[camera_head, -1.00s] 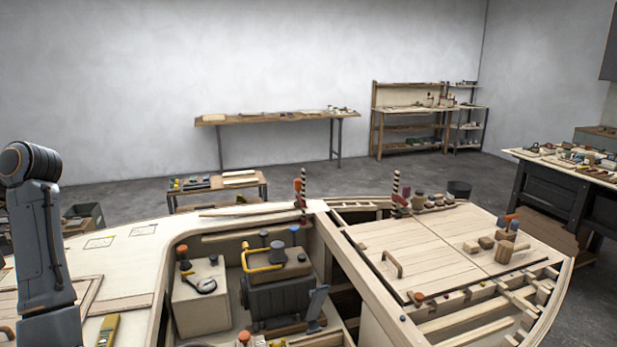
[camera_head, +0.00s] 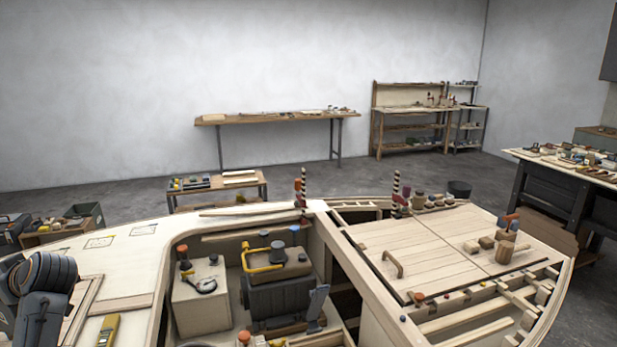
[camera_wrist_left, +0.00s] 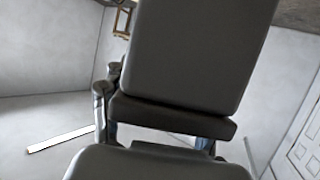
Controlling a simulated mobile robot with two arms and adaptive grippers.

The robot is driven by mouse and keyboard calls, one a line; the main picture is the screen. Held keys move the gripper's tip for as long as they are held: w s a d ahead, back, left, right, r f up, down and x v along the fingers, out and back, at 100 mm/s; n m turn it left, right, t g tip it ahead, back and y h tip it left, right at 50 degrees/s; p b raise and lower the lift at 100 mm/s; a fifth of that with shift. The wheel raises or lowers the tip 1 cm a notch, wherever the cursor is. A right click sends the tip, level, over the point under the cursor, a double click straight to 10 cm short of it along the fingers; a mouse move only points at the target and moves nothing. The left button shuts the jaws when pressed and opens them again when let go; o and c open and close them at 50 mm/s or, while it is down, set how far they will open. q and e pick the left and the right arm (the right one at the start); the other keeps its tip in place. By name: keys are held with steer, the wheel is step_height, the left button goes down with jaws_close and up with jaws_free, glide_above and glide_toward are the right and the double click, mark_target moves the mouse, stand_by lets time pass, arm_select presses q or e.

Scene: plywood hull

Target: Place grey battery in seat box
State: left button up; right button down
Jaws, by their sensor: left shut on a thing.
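My left gripper (camera_wrist_left: 165,128) shows in the left wrist view as large dark grey finger parts above and below. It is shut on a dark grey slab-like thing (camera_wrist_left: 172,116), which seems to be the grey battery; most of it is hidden. In the head view my left arm is at the lower left edge, and its gripper is out of the picture. A pale box (camera_head: 203,307) stands in the hull's open well, beside a dark grey unit (camera_head: 283,301) with a yellow handle. I cannot tell which part is the seat box. My right gripper is not in view.
A yellow tool (camera_head: 108,330) lies on the left deck. Two striped posts rise at the hull's far side. Wooden blocks (camera_head: 487,242) stand on the right deck panel. The left deck beyond the tool is mostly bare.

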arm_select(q)
steer(key=s+d+f+m+t+h, duration=0.1)
steer(key=d+f+m+t+h, duration=0.3)
steer(key=d, duration=0.9)
steer(key=s+d+f+m+t, duration=0.1)
steer(key=d+f+m+t, duration=0.1)
steer(key=d+f, duration=0.8)
steer(key=s+d+r+m+h, duration=0.1)
steer(key=s+d+r, duration=0.1)
steer(key=s+d, duration=0.3)
steer(key=s+d+r+m+t+h, duration=0.1)
steer(key=s+d, duration=0.5)
steer(key=d, duration=0.7)
steer(key=shift+s+r+m+t+b, duration=0.3)
steer(key=shift+r+b, duration=0.15)
steer(key=shift+r, duration=0.2)
